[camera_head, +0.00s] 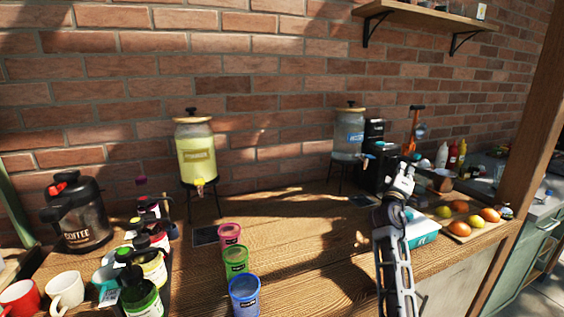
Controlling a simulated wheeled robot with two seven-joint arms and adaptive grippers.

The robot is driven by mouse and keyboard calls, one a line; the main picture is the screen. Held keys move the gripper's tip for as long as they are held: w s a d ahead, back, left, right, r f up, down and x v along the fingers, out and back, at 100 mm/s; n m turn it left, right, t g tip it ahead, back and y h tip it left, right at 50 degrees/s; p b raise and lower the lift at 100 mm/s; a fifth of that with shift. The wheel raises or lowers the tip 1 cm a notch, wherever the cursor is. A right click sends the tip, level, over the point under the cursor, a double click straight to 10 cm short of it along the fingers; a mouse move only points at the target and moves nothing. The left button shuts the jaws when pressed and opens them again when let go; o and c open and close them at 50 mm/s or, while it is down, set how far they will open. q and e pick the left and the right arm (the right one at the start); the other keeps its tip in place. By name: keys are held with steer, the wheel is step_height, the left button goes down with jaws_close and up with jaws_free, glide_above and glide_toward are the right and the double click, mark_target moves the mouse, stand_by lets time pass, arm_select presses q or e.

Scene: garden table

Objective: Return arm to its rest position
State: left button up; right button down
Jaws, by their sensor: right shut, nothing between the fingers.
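My right arm reaches up from the bottom right over the wooden table (320,240). My right gripper (406,170) is shut and empty. In the picture it lies in front of the black machine (374,160), close to the blue-white box (422,228); I cannot tell how far apart they are. My left gripper is outside the view.
A yellow drink dispenser (196,150) and a water dispenser (349,132) stand at the back. Pink (229,235), green (236,262) and blue (244,294) cups stand at the front. A tray (484,230) of fruit is right of my arm. The table's middle is mostly clear.

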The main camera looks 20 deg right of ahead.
arm_select(q)
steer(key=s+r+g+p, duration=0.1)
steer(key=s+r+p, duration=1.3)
steer(key=p, duration=0.7)
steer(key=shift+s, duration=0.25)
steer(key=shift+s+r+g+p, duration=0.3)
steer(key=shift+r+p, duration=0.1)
steer(key=shift+p, duration=0.15)
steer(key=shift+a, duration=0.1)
